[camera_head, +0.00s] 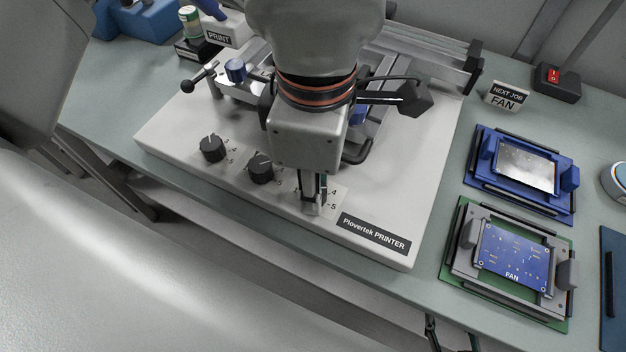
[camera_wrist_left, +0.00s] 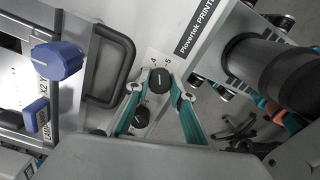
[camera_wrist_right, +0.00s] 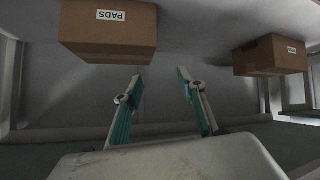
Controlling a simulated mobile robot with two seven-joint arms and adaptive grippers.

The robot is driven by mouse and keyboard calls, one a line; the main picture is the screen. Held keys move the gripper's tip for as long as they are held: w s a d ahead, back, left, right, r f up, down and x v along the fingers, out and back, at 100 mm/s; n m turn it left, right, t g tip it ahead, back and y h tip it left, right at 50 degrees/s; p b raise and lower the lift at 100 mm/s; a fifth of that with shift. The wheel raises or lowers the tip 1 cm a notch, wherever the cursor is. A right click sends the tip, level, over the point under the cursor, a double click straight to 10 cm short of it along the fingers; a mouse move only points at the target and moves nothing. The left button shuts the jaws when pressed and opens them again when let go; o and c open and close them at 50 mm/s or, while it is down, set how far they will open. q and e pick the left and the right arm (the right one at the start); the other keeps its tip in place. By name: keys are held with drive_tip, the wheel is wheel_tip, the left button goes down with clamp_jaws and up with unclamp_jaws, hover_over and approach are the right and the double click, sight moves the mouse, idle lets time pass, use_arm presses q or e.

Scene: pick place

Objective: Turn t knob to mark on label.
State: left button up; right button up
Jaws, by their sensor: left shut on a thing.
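The white Plovertek printer (camera_head: 405,155) stands on the bench with a row of black knobs along its front. My left gripper (camera_head: 313,203) reaches down over the rightmost knob and hides most of it in the head view. In the left wrist view that knob (camera_wrist_left: 159,80) sits between the fingertips of my left gripper (camera_wrist_left: 156,83), which is shut on it. Its label shows the numbers 4 and 5. The middle knob (camera_head: 260,168) and left knob (camera_head: 211,149) stand free. My right gripper (camera_wrist_right: 160,75) is open and empty, away from the printer.
A blue fixture (camera_head: 475,185) and a green fixture (camera_head: 450,245) holding a blue FAN board (camera_head: 512,258) lie right of the printer. A FAN sign (camera_head: 506,97) and red switch box (camera_head: 557,82) stand behind. Cardboard boxes (camera_wrist_right: 108,35) (camera_wrist_right: 270,57) face my right gripper.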

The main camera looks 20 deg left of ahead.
use_arm(q)
drive_tip(key=n+p, duration=0.1)
drive_tip(key=n, duration=0.5)
drive_tip(key=n+p, duration=0.1)
drive_tip(key=n, duration=0.5)
idle(0.5)
drive_tip(key=o, duration=0.8)
drive_tip(key=shift+o, duration=0.2)
wheel_tip(320, 180, up, 12)
drive_tip(key=shift+f, duration=0.1)
idle(0.4)
